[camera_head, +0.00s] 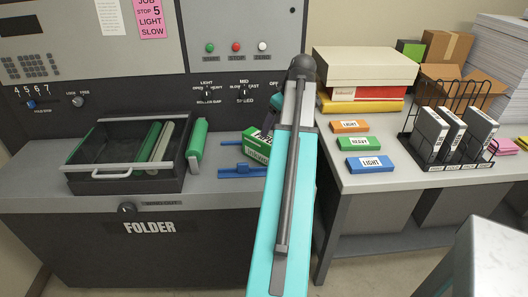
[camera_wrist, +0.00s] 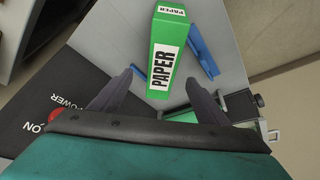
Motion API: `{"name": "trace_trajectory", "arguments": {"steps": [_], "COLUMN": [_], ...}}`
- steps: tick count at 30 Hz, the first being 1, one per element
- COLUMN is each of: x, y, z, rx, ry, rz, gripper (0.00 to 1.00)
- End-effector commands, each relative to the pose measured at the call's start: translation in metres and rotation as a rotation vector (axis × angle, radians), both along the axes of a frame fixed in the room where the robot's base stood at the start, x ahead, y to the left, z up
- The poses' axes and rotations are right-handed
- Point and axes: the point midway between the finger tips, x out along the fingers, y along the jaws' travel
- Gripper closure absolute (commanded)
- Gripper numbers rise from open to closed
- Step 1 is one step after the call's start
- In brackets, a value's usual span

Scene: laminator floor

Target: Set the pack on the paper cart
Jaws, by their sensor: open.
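The pack is a green box with a white PAPER label. In the wrist view the pack (camera_wrist: 165,40) lies ahead of my gripper, its near end between the two dark fingertips. In the head view the pack (camera_head: 257,152) is on the grey counter beside the blue guides, partly hidden by my arm. My gripper (camera_wrist: 160,83) is open and empty, with gaps between its fingers and the pack. In the head view my arm hides most of the gripper. No thing is clearly recognizable as the paper cart; a pale grey surface (camera_head: 497,262) at the lower right could be part of it.
Blue guides (camera_head: 242,170) lie on the counter. The right table holds colored LIGHT and HEAVY boxes (camera_head: 358,143), a wire rack (camera_head: 410,135) and stacked boxes (camera_head: 365,68).

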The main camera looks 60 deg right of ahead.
Motion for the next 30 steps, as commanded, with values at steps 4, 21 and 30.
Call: {"name": "trace_trajectory", "arguments": {"steps": [4, 21, 30], "x": [0.002, 0.024, 0.033], "y": [0.001, -0.002, -0.004], "z": [-0.003, -0.055, -0.077], "rx": [0.001, 0.002, 0.000], "ry": [0.001, 0.002, 0.000], "rz": [0.001, 0.004, 0.003], "gripper": [0.31, 0.31, 0.31]}}
